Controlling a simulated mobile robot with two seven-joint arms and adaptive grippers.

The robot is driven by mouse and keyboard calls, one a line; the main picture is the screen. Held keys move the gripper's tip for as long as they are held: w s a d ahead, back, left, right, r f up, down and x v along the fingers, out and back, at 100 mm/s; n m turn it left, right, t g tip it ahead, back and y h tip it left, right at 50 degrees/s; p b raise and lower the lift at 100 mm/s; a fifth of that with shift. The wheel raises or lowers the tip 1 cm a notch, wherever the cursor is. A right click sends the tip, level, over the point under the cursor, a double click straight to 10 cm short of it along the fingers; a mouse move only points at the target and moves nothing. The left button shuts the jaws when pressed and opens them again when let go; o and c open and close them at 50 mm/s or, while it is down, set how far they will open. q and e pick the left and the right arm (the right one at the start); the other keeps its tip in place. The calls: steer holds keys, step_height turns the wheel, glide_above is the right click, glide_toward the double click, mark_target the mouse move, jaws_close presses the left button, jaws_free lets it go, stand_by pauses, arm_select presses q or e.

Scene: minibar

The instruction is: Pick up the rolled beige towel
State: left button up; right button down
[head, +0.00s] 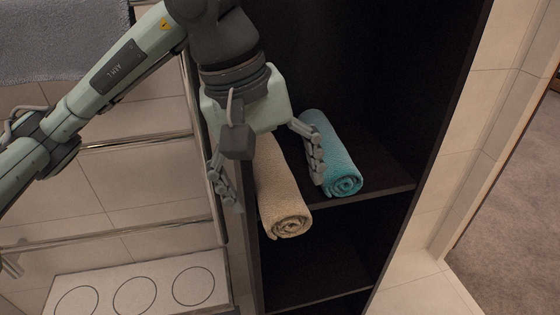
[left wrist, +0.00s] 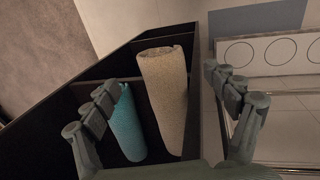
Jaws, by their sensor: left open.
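The rolled beige towel (head: 284,199) lies on a dark shelf (head: 384,188), its near end at the shelf's front edge. It also shows in the left wrist view (left wrist: 166,95), between the two fingers. My left gripper (head: 270,182) is open above the towel, with one finger on each side of it. I cannot tell whether the fingers touch it. The gripper's body hides the towel's far end in the head view. My right gripper is not in view.
A rolled teal towel (head: 337,160) lies just right of the beige one, close to my right-hand finger. The dark cabinet's side wall stands left of the beige towel. A metal rack (head: 150,141) and a white panel with circles (head: 150,272) are further left.

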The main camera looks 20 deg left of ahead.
mark_target(286, 209)
arm_select(q)
steer(key=x, duration=0.7)
steer(key=shift+s+d+p, duration=0.2)
steer(key=shift+p, duration=0.15)
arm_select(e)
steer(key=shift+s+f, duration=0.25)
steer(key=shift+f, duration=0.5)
arm_select(q)
steer(key=shift+c, duration=0.5)
steer(key=c, duration=1.3)
steer(key=shift+r, duration=0.15)
